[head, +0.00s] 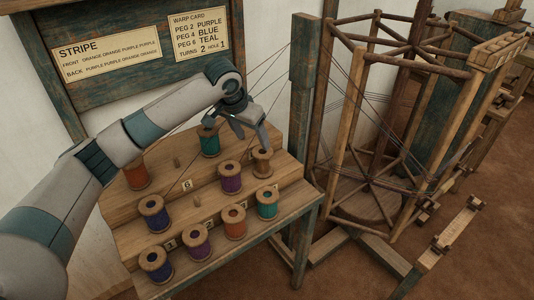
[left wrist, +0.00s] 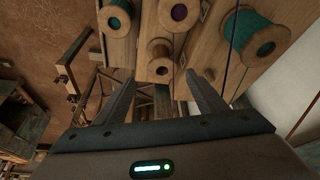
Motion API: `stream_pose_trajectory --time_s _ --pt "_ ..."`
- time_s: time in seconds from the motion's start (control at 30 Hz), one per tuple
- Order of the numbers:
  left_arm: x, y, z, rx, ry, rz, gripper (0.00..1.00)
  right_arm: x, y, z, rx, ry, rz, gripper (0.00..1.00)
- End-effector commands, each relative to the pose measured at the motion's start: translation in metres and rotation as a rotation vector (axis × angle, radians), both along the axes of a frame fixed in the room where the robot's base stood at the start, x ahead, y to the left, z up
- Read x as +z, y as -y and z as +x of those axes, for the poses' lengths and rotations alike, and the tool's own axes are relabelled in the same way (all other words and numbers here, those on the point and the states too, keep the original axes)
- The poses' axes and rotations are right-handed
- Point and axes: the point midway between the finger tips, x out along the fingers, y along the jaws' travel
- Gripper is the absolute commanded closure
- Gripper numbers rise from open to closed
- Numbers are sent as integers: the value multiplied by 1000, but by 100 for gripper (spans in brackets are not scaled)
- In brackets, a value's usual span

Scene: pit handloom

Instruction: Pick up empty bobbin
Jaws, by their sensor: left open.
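The empty bobbin (head: 261,163) is plain brown wood with no coloured thread. It stands on the upper right of the stepped wooden rack (head: 203,203). My left gripper (head: 254,143) is open and empty, just above the bobbin in the head view. In the left wrist view the bare bobbin (left wrist: 160,67) appears beyond the gap between the two open fingertips (left wrist: 160,77), apart from both. My right gripper is not in view.
A teal bobbin (head: 208,140) and a purple bobbin (head: 230,178) stand close to the empty one. Several other thread bobbins fill the rack. A green post (head: 303,90) and a wooden warping reel (head: 395,120) stand to the right. Thin threads run past the gripper.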

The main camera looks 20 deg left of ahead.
Motion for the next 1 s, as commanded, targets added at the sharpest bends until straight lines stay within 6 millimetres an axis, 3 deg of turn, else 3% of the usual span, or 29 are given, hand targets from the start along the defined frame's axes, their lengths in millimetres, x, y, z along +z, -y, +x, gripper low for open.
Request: stream_pose_trajectory --time_s 0.57,0.77,1.0 --pt "-1 -1 2 4 0 1 35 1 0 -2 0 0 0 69" --pt "-18 1 9 4 -2 1 35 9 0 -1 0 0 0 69" --pt "-57 7 24 4 -4 1 35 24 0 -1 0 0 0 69"
